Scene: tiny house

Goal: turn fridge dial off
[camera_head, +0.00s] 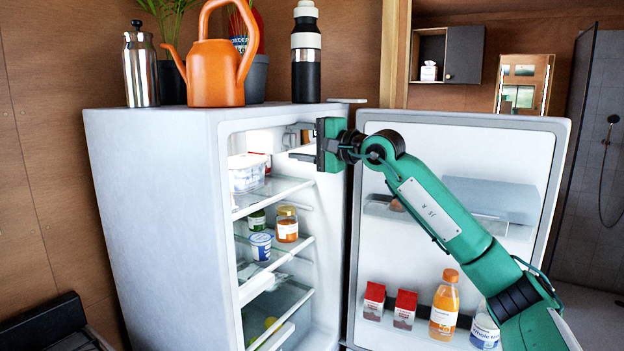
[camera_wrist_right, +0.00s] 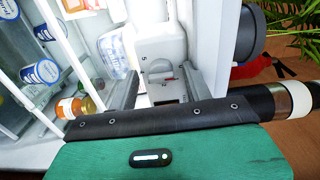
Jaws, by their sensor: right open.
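The fridge (camera_head: 160,200) stands open, its door (camera_head: 460,150) swung out to the right. In the right wrist view, a white control housing (camera_wrist_right: 160,48) inside the fridge carries the dial (camera_wrist_right: 166,80), with small numbers and a reddish mark around it. My right gripper (camera_head: 297,142) reaches into the upper part of the fridge opening, its fingers pointing left. It is open, with the dial showing between its fingers in the wrist view; I cannot tell whether they touch it. In the head view the dial is not clearly visible behind the gripper. My left gripper is out of view.
A white tub (camera_head: 247,174) and several jars stand on the shelves below my gripper. Cartons and an orange bottle (camera_head: 445,305) fill the door's lower rack. An orange watering can (camera_head: 212,75) and a black bottle (camera_head: 305,55) stand on the fridge top.

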